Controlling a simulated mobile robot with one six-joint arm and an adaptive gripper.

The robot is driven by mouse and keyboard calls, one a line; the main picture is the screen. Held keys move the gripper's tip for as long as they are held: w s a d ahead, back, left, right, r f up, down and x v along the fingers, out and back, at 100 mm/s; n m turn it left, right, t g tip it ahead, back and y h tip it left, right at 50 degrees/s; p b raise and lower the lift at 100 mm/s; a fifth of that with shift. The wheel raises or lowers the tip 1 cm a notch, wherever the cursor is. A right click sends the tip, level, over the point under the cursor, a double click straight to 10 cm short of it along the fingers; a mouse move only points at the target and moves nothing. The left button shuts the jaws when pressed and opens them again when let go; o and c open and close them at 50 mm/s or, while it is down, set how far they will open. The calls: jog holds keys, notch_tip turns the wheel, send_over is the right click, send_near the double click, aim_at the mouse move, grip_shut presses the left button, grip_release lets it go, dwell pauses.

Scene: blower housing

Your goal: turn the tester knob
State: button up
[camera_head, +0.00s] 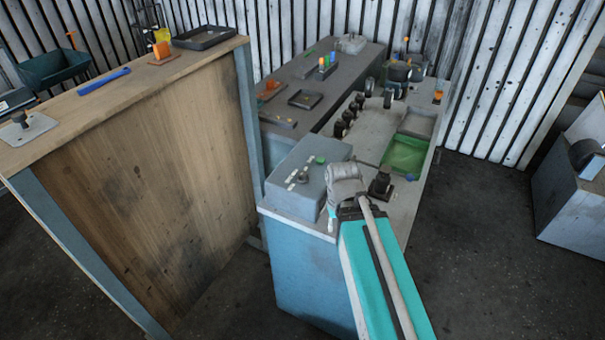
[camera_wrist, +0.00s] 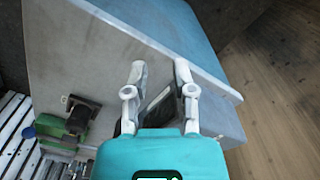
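The tester appears to be the grey box (camera_head: 300,190) on the near left corner of the blue bench in the head view. A small dark knob (camera_head: 303,177) sits on its top among pale marks, with a green button (camera_head: 320,160) behind it. My gripper (camera_head: 332,222) is at the box's right side in the head view, apart from the knob and partly hidden by my arm. In the wrist view my gripper (camera_wrist: 158,72) has its two fingers apart, with nothing held between them. I cannot make out the knob in the wrist view.
The bench (camera_head: 400,205) carries a green tray (camera_head: 404,155), a black part (camera_head: 380,184) and several dark round parts. A wooden table (camera_head: 150,80) stands left across a narrow gap. Dark floor (camera_head: 475,240) is clear at the right.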

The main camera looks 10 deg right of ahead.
jog(key=o, duration=0.5)
jog(key=w+r+n+p, duration=0.2)
jog(key=w, duration=0.1)
jog(key=w+a+r+p, duration=0.1)
jog(key=w, duration=0.1)
jog(key=shift+r+n, duration=0.3)
jog(key=shift+n, duration=0.1)
jog(key=shift+c, duration=0.2)
notch_tip(320, 180, up, 11)
jog(key=n+p, duration=1.1)
jog(key=n, duration=0.1)
send_over(303, 173)
jog(key=shift+s+a, duration=0.1)
jog(key=shift+f, duration=0.2)
notch_tip(303, 173, down, 14)
jog(key=b, duration=1.3)
jog(key=shift+r+b, duration=0.25)
jog(key=shift+b, duration=0.1)
grip_shut()
